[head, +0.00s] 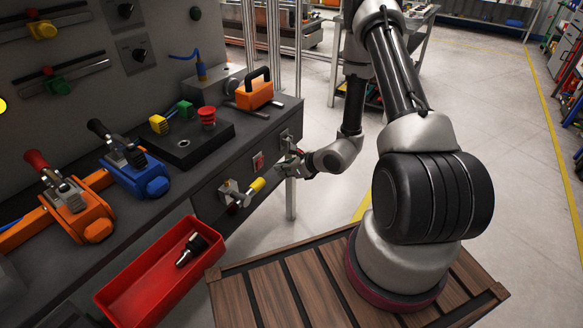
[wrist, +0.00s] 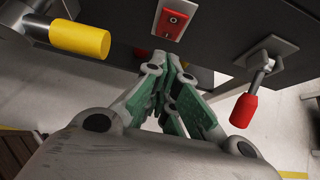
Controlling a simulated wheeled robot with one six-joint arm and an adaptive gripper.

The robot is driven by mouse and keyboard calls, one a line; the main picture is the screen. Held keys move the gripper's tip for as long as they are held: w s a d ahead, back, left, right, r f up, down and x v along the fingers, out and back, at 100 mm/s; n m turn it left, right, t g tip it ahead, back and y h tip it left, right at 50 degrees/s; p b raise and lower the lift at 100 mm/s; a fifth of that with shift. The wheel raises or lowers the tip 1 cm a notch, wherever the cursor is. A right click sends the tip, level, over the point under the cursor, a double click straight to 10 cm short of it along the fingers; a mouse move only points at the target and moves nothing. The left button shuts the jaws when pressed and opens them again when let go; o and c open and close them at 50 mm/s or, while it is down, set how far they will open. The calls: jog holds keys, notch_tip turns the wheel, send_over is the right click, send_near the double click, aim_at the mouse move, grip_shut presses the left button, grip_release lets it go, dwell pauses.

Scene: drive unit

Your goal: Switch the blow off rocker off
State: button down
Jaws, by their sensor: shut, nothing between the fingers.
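A red rocker (head: 258,161) sits in a pale plate on the front panel of the dark bench. It also shows at the top of the wrist view (wrist: 173,20), with white marks; no name is legible, and I cannot tell which way it is tipped. My gripper (head: 287,164) is in front of the bench panel, to the right of the rocker in the head view. In the wrist view my gripper (wrist: 172,66) is shut and empty, its green-padded fingertips just below the rocker plate. I cannot tell whether they touch the panel.
A yellow-handled lever (wrist: 80,38) is left of the rocker, and a red-handled lever (wrist: 245,108) hangs to its right. A red bin (head: 150,275) holding a dark tool stands below the bench front.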

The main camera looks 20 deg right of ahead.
aim_at(260, 163)
jog(key=w+a, duration=0.2)
jog(key=w, duration=0.1)
jog(key=w+a, duration=0.1)
jog(key=shift+w+a+f, duration=0.15)
jog(key=shift+w+f, duration=0.15)
jog(key=shift+w+a+r+g+h, duration=0.3)
jog(key=shift+w+a+r+g, duration=0.05)
jog(key=shift+g, duration=0.05)
jog(key=shift+d+f, duration=0.15)
jog(key=shift+s, duration=0.1)
jog(key=shift+r, duration=0.8)
